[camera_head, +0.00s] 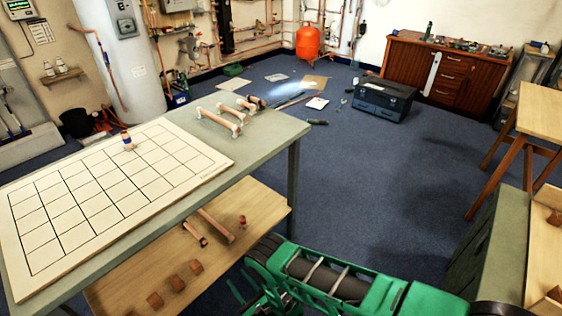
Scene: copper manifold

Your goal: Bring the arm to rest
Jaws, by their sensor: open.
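Part of my green and black arm (335,283) shows along the bottom edge, low and to the right of the table. No fingers can be made out, so my gripper is not in view. A white board with a black grid (75,213) lies on the grey-green table (268,135). Copper pipe pieces with white ends (222,118) lie at the table's far right corner.
A wooden lower shelf (262,212) under the table holds copper pipes and several brown blocks. At right are a wooden-topped bench (541,112) and a green-sided cabinet (484,240). A dark toolbox (383,99) and scattered tools lie on the blue floor (385,165), which is otherwise open.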

